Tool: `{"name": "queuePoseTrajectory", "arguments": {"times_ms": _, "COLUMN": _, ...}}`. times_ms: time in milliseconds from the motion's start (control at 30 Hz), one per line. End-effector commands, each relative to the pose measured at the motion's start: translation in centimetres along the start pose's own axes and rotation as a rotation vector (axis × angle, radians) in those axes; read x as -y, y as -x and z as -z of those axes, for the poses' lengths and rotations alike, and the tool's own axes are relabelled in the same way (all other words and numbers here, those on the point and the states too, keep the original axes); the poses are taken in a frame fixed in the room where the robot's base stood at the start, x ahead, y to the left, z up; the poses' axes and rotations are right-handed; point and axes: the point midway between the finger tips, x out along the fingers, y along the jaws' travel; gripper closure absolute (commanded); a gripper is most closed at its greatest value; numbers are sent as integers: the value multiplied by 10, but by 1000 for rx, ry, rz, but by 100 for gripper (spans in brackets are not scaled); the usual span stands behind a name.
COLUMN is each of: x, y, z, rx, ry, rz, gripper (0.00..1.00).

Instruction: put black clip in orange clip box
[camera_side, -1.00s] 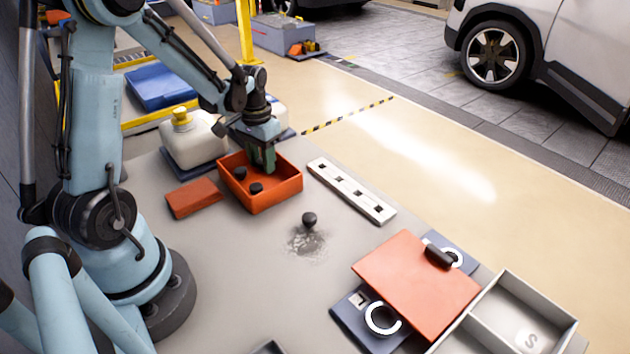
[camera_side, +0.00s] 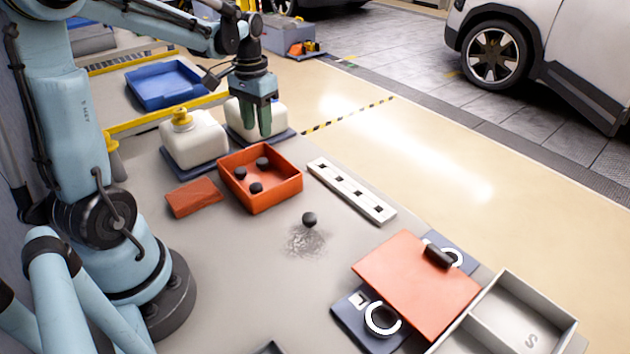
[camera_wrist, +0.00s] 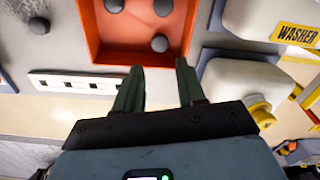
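The orange clip box (camera_side: 277,197) stands open on the grey table and also shows in the wrist view (camera_wrist: 134,54). Three black clips lie apart on its floor: a back one (camera_side: 262,162), a left one (camera_side: 240,174) and a front one (camera_side: 256,188). Another black clip (camera_side: 309,219) is on the table outside the box, by a grey speckled patch; it shows at the upper left of the wrist view (camera_wrist: 39,25). My gripper (camera_side: 258,134) hangs above the box's far side. Its green fingers (camera_wrist: 158,82) are spread apart with nothing between them.
A white slotted strip (camera_side: 350,190) lies right of the box, an orange slab (camera_side: 194,197) left of it. White jugs (camera_side: 193,140) stand behind. An orange panel with a black handle (camera_side: 415,280) and a grey tray (camera_side: 520,310) are at the front right. The middle table is mostly clear.

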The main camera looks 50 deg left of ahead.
Motion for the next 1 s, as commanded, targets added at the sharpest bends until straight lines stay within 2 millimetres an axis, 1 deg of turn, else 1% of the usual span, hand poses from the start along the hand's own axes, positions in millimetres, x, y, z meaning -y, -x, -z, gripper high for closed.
{"name": "queuePoseTrajectory", "arguments": {"times_ms": 33, "x": 0, "y": 6, "z": 0, "rx": 0, "ry": 0, "rz": 0, "gripper": 60}}
{"name": "queuePoseTrajectory", "arguments": {"times_ms": 133, "x": 0, "y": 16, "z": 0, "rx": 0, "ry": 0, "rz": 0, "gripper": 60}}
{"name": "queuePoseTrajectory", "arguments": {"times_ms": 267, "x": -1, "y": 23, "z": 0, "rx": -1, "ry": -1, "rz": 0, "gripper": 60}}
{"name": "queuePoseTrajectory", "arguments": {"times_ms": 367, "x": -8, "y": 27, "z": -2, "rx": -19, "ry": -11, "rz": 4, "gripper": 60}}
{"name": "queuePoseTrajectory", "arguments": {"times_ms": 467, "x": -26, "y": 32, "z": -8, "rx": -73, "ry": -37, "rz": 13, "gripper": 60}}
{"name": "queuePoseTrajectory", "arguments": {"times_ms": 567, "x": -52, "y": 37, "z": -18, "rx": -158, "ry": -75, "rz": 20, "gripper": 60}}
{"name": "queuePoseTrajectory", "arguments": {"times_ms": 700, "x": -89, "y": 41, "z": -36, "rx": -296, "ry": -133, "rz": 14, "gripper": 60}}
{"name": "queuePoseTrajectory", "arguments": {"times_ms": 800, "x": -112, "y": 41, "z": -50, "rx": -393, "ry": -171, "rz": -3, "gripper": 60}}
{"name": "queuePoseTrajectory", "arguments": {"times_ms": 900, "x": -131, "y": 38, "z": -63, "rx": -480, "ry": -205, "rz": -27, "gripper": 60}}
{"name": "queuePoseTrajectory", "arguments": {"times_ms": 1000, "x": -145, "y": 35, "z": -72, "rx": -547, "ry": -230, "rz": -52, "gripper": 60}}
